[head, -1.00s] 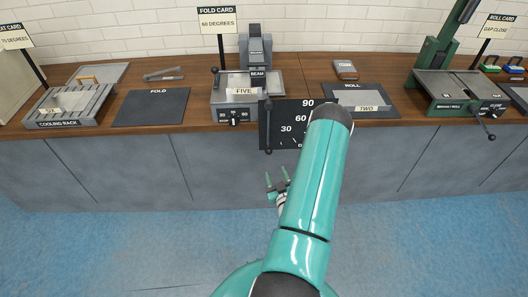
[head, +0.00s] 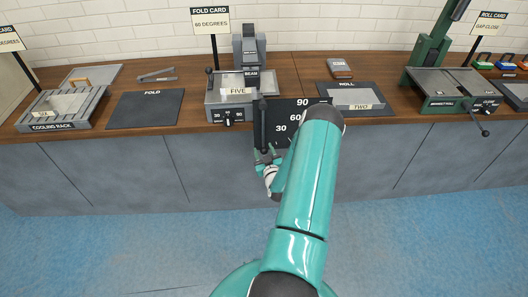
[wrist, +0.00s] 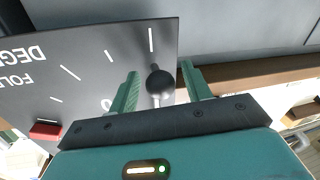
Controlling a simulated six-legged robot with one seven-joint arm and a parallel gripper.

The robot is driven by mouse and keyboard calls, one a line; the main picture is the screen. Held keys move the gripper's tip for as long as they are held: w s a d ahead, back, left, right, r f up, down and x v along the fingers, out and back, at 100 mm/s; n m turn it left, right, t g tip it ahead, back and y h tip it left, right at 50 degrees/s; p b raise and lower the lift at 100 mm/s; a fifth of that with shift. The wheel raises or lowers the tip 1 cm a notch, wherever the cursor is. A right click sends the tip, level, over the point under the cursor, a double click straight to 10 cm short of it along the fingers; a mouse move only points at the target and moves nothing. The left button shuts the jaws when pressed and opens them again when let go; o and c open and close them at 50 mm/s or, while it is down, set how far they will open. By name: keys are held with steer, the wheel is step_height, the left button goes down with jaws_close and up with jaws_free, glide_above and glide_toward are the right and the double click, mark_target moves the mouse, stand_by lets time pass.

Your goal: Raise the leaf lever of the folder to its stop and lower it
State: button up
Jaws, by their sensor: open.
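The folder (head: 232,113) stands on the bench, with a plate marked FIVE and a block labelled BEAM. Its dark leaf lever (head: 262,125) hangs down at the right side, in front of a black degree dial (head: 285,112). In the wrist view the lever's round black knob (wrist: 160,83) sits between my two green fingers, against the dial face (wrist: 85,60). My gripper (head: 267,154) is open at the lever's lower end; in the wrist view my gripper (wrist: 161,88) shows a gap beside the knob. Contact cannot be told. My arm hides part of the dial.
A fold card (head: 210,20) reading 60 degrees stands behind the folder. A FOLD mat (head: 147,110) lies left and a ROLL mat (head: 372,92) right. A green roll machine (head: 450,88) and a cooling rack (head: 60,110) stand farther out. The floor in front is clear.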

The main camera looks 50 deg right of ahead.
jaws_close()
steer(key=shift+s+d, duration=0.1)
steer(key=shift+s, duration=0.05)
steer(key=shift+s+d+n, duration=0.3)
steer(key=shift+s+d, duration=0.05)
steer(key=s+d+r+n+g, duration=0.2)
steer(key=s+d+r+n, duration=0.8)
steer(key=s, duration=0.2)
steer(key=shift+s+d+g, duration=0.15)
steer(key=shift+d+g, duration=0.15)
steer(key=shift+d, duration=0.05)
